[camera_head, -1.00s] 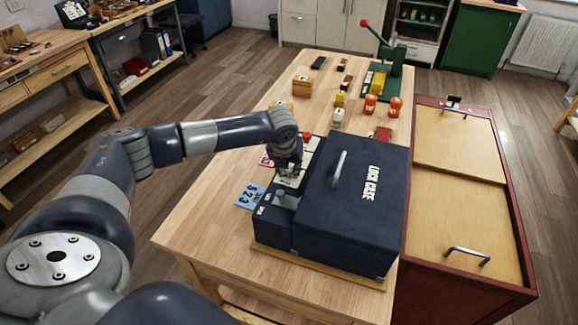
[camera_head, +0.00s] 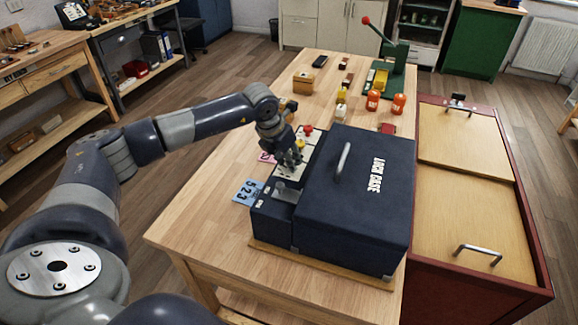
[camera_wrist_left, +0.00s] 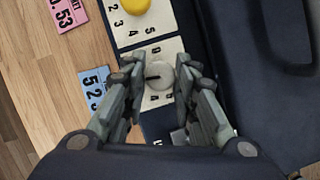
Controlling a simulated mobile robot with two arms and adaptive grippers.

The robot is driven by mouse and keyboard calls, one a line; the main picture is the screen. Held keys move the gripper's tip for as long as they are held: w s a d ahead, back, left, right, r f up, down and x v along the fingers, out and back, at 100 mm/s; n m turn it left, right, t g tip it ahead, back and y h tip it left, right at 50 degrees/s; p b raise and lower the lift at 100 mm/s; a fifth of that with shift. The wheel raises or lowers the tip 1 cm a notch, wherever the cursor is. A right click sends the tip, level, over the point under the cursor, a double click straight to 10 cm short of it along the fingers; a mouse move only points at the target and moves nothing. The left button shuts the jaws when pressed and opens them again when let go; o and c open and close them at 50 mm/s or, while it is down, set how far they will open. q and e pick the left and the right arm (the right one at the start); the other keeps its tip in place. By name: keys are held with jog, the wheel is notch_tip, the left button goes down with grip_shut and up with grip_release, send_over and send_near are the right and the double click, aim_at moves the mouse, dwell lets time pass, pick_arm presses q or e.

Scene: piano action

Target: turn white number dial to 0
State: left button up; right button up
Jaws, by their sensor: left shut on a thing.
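The white number dial (camera_wrist_left: 161,75) is a round pale knob on a light plate in the left wrist view, with a dark mark on its left side. My left gripper (camera_wrist_left: 160,69) is shut on it, one finger on each side. Most digits around this dial are hidden by the fingers. In the head view my left gripper (camera_head: 292,161) is down at the dial panel along the left side of the dark blue lock case (camera_head: 368,205), and hides the white dial. My right gripper is not in view.
A yellow dial (camera_wrist_left: 136,5) with printed digits is beside the white one; a red knob (camera_head: 308,130) is farther back. A blue card (camera_head: 248,191) reading 523 and a pink card (camera_head: 265,157) lie left of the case. Orange jars (camera_head: 373,100) stand farther back.

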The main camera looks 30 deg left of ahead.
pick_arm(q)
jog(key=m+b, duration=0.1)
jog(key=m+h+b, duration=0.1)
jog(key=m, duration=0.1)
jog(key=shift+w+a+f+m+g, duration=0.1)
jog(key=shift+a+m+g, duration=0.05)
jog(key=shift+m+g, duration=0.15)
jog(key=m+h+b, duration=0.1)
jog(key=m+b, duration=0.1)
jog(key=m, duration=0.1)
jog(key=shift+m+g+h, duration=0.3)
jog(key=shift+g, duration=0.1)
jog(key=m, duration=0.2)
jog(key=m+g+b, duration=0.1)
jog(key=m+h, duration=0.1)
jog(key=m, duration=0.1)
jog(key=shift+w+a+m+g+b, duration=0.1)
jog(key=shift+w+m+g+b, duration=0.2)
jog(key=shift+g+b, duration=0.1)
jog(key=m+g, duration=0.1)
jog(key=m, duration=0.1)
jog(key=m+g+b, duration=0.1)
jog(key=m, duration=0.2)
jog(key=shift+r, duration=0.2)
jog(key=shift+m, duration=0.3)
jog(key=o, duration=1)
jog(key=shift+a, duration=0.1)
